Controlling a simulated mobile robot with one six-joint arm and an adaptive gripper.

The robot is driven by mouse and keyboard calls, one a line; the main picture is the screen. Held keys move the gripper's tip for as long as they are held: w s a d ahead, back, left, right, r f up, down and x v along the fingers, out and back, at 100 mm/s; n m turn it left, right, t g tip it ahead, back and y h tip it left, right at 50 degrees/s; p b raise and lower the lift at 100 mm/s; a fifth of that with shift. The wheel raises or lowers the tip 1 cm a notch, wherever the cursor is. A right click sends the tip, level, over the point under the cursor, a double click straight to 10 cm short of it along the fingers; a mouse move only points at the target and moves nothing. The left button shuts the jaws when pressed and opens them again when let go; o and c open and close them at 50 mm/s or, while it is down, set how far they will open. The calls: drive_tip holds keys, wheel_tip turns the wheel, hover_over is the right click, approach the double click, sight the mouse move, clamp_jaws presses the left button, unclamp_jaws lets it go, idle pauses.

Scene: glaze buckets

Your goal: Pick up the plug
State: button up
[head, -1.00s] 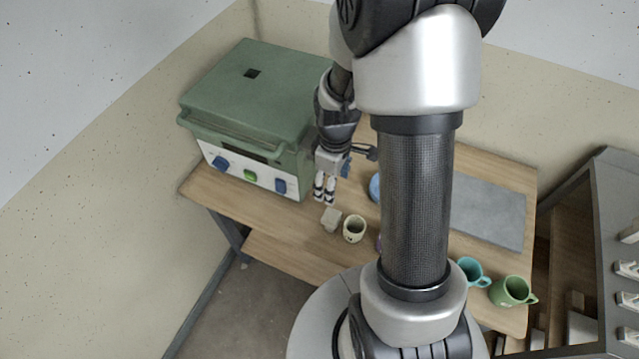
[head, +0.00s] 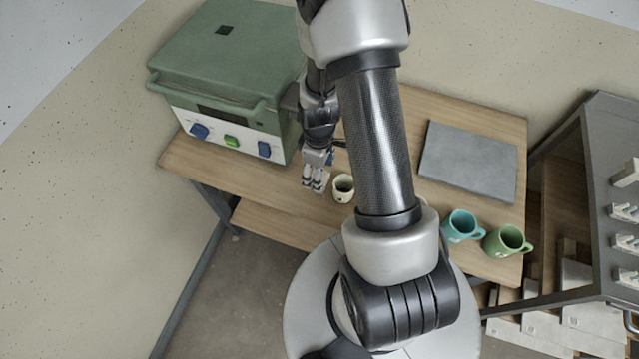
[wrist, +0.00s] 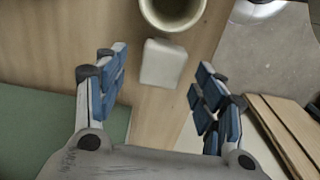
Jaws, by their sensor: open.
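The plug (wrist: 162,64) is a small off-white block lying on the wooden table in the wrist view, just below the cup. My gripper (wrist: 160,72) is open, with one blue-padded finger on each side of the plug in that picture. I see clear gaps between the plug and both fingers, and I cannot tell the height between them. In the head view my gripper (head: 314,184) points down at the table's front edge, left of the cup, and its fingers hide the plug.
A cream cup (head: 343,189) stands close beside the plug. A green kiln (head: 228,60) stands on the table (head: 277,203) at left. A teal mug (head: 461,226) and a green mug (head: 506,242) stand at right, with a grey slab (head: 468,160) behind. A grey rack (head: 596,190) stands at far right.

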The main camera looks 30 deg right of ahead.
wheel_tip(320, 180, down, 4)
drive_tip(key=shift+s+r+b, duration=0.1)
drive_tip(key=shift+s+b, duration=0.05)
drive_tip(key=shift+b, duration=0.4)
drive_tip(key=shift+r, duration=0.1)
drive_tip(key=shift+c, duration=0.4)
drive_tip(key=c, duration=1.1)
drive_tip(key=shift+r, duration=0.15)
